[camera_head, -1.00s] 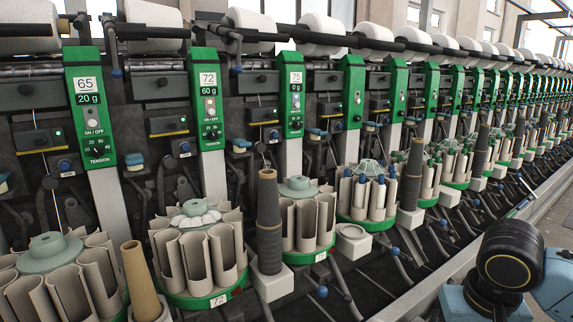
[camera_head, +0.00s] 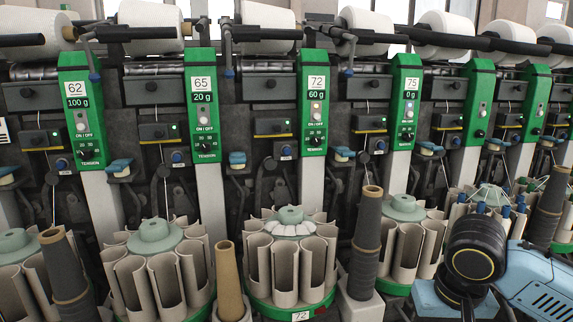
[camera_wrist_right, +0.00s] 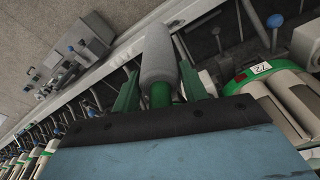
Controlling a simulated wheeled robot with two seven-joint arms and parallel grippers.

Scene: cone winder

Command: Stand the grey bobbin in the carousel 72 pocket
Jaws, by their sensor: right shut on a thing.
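The carousel 72 (camera_head: 300,316) stands at the bottom middle of the head view. It has a green base, a ring of beige curved pockets (camera_head: 283,268) and a pale green hub on top. The pockets facing me look empty. Its green rim with the 72 label also shows at the right of the right wrist view (camera_wrist_right: 261,68). The gripper and bobbin do not show in the head view. My left gripper is in neither view.
A dark cone (camera_head: 367,240) stands upright close to the right of carousel 72, and a tan cone (camera_head: 228,280) to its left. Neighbouring carousels (camera_head: 155,270) flank it. Green control panels (camera_head: 316,100) stand behind. Clear floor (camera_wrist_right: 40,35) shows in the wrist view.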

